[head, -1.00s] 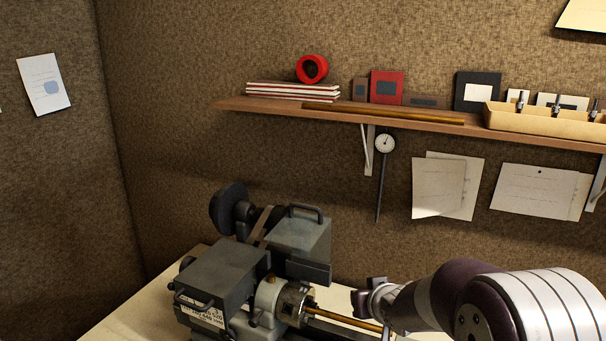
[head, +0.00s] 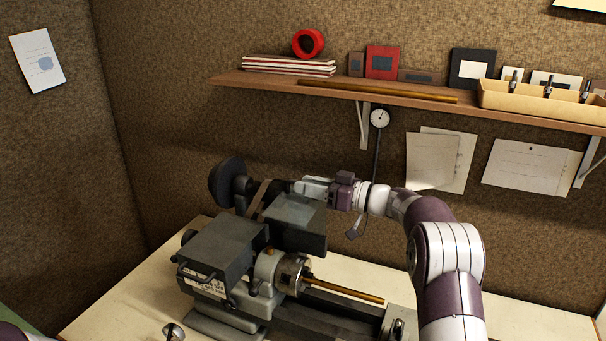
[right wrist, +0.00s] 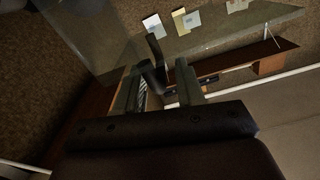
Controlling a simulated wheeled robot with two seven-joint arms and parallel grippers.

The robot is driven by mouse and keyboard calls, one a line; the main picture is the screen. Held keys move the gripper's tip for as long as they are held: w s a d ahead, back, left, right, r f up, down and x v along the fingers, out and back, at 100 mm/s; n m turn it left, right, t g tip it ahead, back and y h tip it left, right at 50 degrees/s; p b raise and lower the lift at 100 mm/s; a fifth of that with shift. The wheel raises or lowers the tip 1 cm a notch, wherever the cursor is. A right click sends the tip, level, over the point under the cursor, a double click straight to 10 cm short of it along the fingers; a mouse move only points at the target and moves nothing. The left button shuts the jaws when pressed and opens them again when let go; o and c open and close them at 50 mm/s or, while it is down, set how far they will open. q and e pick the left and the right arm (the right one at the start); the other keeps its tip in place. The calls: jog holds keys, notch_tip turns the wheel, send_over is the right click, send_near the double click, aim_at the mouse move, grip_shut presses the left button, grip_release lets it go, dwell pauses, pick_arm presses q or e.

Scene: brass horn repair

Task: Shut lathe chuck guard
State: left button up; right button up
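The lathe (head: 236,258) stands on the bench. Its chuck (head: 291,273) holds a brass rod (head: 345,289) and is uncovered. The chuck guard (head: 304,238) is raised above and behind the chuck. It has a see-through panel, which also shows in the right wrist view (right wrist: 85,40). My right gripper (head: 300,188) is at the guard's top edge, where its handle is mostly hidden in the head view. In the right wrist view its fingers (right wrist: 160,88) are apart, with the dark handle (right wrist: 154,52) near and partly between their tips. Contact is unclear. My left gripper is out of view.
A wooden shelf (head: 250,79) on the back wall carries books, frames and a tray (head: 540,103). A dial gauge (head: 379,118) hangs below it, near my right arm. The bench top (head: 125,292) is clear left of the lathe.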

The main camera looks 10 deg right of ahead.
jog(key=shift+x, duration=0.95)
jog(key=shift+s, duration=0.1)
